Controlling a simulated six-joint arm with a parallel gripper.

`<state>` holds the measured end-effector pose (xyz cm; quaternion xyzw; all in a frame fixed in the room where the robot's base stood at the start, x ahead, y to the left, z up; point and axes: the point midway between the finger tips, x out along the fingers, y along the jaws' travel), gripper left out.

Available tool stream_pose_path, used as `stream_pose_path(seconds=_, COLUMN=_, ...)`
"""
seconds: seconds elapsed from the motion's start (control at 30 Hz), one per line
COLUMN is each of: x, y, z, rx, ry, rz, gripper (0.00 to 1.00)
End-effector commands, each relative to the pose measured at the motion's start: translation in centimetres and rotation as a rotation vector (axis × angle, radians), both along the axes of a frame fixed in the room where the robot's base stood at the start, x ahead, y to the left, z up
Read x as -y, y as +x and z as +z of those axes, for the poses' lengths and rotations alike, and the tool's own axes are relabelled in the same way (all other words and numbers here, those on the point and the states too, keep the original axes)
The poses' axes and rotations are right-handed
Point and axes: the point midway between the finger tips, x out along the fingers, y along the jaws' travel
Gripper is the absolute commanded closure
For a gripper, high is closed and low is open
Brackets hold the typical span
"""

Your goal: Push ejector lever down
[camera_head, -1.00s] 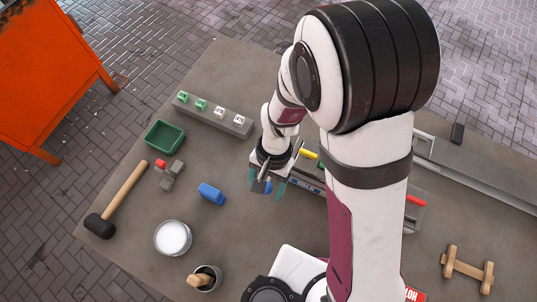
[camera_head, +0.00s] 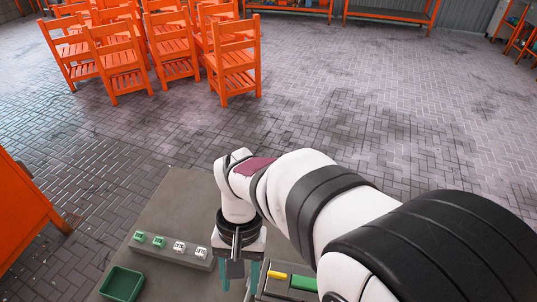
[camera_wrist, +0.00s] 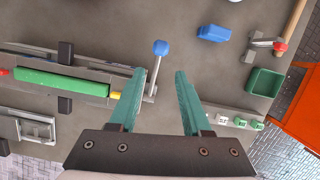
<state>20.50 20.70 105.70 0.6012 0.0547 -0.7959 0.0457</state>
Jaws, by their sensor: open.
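The ejector lever (camera_wrist: 154,78) shows in the wrist view as a thin grey rod with a blue ball knob (camera_wrist: 160,47). It stands at the right end of the long grey fixture (camera_wrist: 78,92). My gripper (camera_wrist: 161,72) is open, with two teal fingers. In the wrist view the rod lies between the fingers, nearer the left one, and the knob is beyond the fingertips. I cannot tell the height gap or whether they touch. In the head view my gripper (camera_head: 240,280) hangs over the table, and I cannot make out the lever there.
The fixture carries a green bar (camera_wrist: 62,83) with a yellow end piece (camera_wrist: 115,95). A blue block (camera_wrist: 213,33), a green bin (camera_wrist: 265,82) and a grey strip with green and white blocks (camera_head: 172,250) are nearby. Bare table lies around the knob.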

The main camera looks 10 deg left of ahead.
Motion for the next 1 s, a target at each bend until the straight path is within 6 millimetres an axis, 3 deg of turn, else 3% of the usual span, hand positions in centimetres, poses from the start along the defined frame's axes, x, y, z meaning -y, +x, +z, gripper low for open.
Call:
stream_pose_path(seconds=0.03, x=-0.2, y=0.5, z=0.4, rx=-0.011, ry=0.031, rz=0.129, gripper=0.62)
stream_pose_path(seconds=0.23, x=-0.8, y=2.2, z=2.9, rx=-0.105, ry=0.263, rz=0.914, gripper=0.98)
stream_pose_path(seconds=0.4, x=-1.0, y=2.9, z=4.2, rx=-0.150, ry=0.409, rz=1.298, gripper=1.00)
stream_pose_path(seconds=0.57, x=-1.0, y=2.5, z=3.5, rx=-0.159, ry=0.438, rz=1.365, gripper=1.00)
stream_pose_path(seconds=1.0, x=-0.4, y=-1.2, z=-5.1, rx=-0.160, ry=0.436, rz=1.363, gripper=1.00)
